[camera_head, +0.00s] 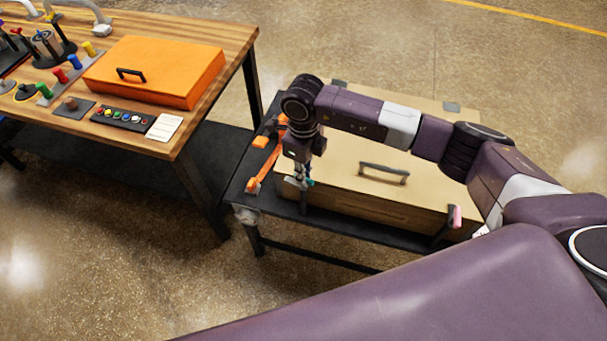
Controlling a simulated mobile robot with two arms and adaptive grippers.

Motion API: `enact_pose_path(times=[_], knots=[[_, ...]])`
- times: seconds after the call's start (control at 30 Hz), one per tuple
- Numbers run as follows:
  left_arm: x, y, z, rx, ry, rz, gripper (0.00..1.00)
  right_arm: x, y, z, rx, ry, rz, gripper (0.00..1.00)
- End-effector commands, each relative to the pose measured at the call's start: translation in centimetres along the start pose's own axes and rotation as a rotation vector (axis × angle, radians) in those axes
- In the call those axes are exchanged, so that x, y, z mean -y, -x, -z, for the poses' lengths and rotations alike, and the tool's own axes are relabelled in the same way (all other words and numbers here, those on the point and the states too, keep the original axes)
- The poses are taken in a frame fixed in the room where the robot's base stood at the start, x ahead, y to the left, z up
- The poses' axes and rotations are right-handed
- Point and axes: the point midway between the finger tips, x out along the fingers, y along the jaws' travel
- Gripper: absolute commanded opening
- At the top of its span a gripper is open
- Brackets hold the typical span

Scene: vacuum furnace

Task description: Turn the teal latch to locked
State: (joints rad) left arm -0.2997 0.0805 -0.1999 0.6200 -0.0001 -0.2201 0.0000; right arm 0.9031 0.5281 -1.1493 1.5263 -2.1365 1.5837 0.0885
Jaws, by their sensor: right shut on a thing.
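The teal latch (309,182) shows only as a small teal patch at the front left of a tan box. My right gripper (301,181) points down at it from above, with its fingers shut on it. The fingers hide most of the latch, so its angle cannot be told. The tan box (340,189) has a closed lid with a dark handle (383,173) near its front. My left gripper is not in view.
The box stands on a low black table (273,215). Orange parts (265,165) lie left of the box, close to my gripper. A pink-tipped dark lever (454,217) is at the front right. A wooden workbench (215,75) with an orange case (160,72) stands left.

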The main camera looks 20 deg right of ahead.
Motion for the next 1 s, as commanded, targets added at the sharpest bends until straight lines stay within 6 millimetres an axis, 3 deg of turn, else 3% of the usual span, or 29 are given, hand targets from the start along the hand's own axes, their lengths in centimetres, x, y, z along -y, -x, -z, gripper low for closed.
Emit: enact_pose_path(times=[1.0], knots=[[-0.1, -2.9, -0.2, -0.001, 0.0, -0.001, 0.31, 0.1, 0.0, 0.0, 0.0, -0.959, 0.001, 0.0]])
